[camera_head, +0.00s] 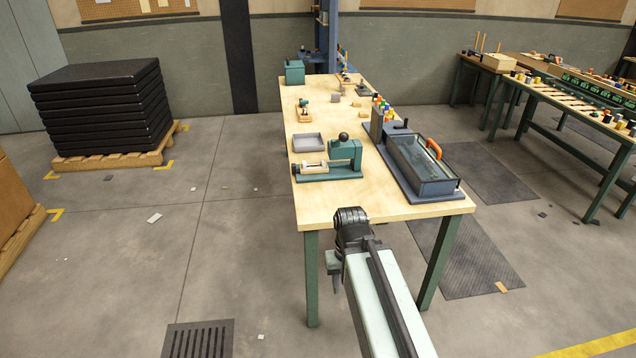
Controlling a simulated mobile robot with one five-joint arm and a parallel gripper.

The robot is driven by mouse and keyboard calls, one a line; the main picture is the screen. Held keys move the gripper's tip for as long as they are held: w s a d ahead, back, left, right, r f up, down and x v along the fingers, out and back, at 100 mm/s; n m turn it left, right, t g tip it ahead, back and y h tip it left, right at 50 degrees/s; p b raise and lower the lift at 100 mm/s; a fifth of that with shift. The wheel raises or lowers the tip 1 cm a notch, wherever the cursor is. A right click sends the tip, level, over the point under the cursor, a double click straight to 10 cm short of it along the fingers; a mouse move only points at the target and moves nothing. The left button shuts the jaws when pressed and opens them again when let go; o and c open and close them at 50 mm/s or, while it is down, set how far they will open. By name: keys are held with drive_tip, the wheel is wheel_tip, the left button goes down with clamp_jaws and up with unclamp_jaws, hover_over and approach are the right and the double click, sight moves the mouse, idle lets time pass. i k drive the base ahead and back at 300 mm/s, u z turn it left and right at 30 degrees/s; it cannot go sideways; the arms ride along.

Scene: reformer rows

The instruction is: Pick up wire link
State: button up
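I cannot pick out a wire link for certain in the head view; it may be too small or hidden among the items on the wooden workbench (385,208). My gripper (334,268) hangs below the end of my arm, in front of the bench's near edge and below its top. It is small and dark here, partly hidden by my arm, and its fingers cannot be made out. I see nothing held in it.
Several small parts lie farther back. Stacked black mats (100,108) stand left. Floor left of the bench is mostly clear.

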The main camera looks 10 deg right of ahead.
sight(323, 166)
drive_tip(key=u, duration=0.95)
drive_tip(key=i, duration=2.25)
drive_tip(key=u, duration=0.45)
drive_tip(key=i, duration=0.7)
drive_tip(key=z, duration=0.35)
